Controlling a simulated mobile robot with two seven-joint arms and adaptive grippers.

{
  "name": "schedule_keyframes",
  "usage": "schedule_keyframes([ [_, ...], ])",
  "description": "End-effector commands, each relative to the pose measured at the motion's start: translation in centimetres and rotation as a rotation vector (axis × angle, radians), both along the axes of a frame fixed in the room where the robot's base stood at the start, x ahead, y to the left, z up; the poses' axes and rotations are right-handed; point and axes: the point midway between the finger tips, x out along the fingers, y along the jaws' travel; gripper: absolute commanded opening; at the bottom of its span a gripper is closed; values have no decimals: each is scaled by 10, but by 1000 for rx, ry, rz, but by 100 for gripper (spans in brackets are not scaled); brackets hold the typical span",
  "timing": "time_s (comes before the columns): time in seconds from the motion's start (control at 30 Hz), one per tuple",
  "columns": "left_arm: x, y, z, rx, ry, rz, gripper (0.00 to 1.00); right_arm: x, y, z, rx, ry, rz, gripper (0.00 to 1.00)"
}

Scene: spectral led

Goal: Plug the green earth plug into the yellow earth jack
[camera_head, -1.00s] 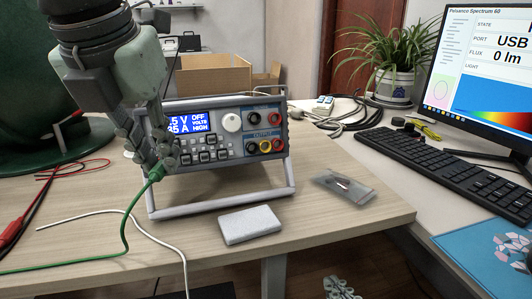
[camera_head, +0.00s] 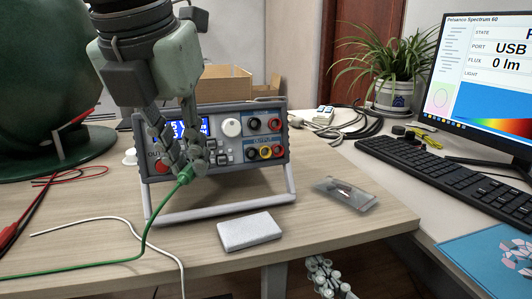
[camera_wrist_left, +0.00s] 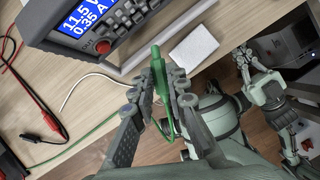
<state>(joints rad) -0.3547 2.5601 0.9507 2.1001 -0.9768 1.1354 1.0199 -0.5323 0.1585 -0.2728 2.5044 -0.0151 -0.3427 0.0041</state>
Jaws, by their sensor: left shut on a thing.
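The green earth plug (camera_head: 186,175) is held in my left gripper (camera_head: 182,160), in front of the power supply's left half. In the left wrist view the plug (camera_wrist_left: 157,75) sits between the two fingers (camera_wrist_left: 165,85), its narrow end pointing away from the wrist. Its green cable trails left over the table. The yellow earth jack (camera_head: 265,152) is in the lower row of the power supply's (camera_head: 231,157) right side, between a black and a red jack. The plug is apart from it, to its left and lower. My right gripper (camera_head: 327,277) is low, beyond the table's front edge; its opening is unclear.
A white block (camera_head: 250,231) lies in front of the power supply's tilted stand (camera_head: 225,208). A clear bag (camera_head: 344,193) lies to the right. A white wire (camera_head: 110,219) and red and black leads (camera_head: 40,190) lie on the left. Keyboard (camera_head: 440,170) and monitor stand at right.

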Motion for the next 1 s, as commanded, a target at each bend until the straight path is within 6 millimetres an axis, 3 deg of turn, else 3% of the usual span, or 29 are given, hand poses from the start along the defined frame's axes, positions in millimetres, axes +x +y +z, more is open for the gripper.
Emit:
schedule_keyframes([
  [1.0, 0, 0, -36, 0, -1, 0, 0, 0, 0, -43, 0, 1, 0, 0],
])
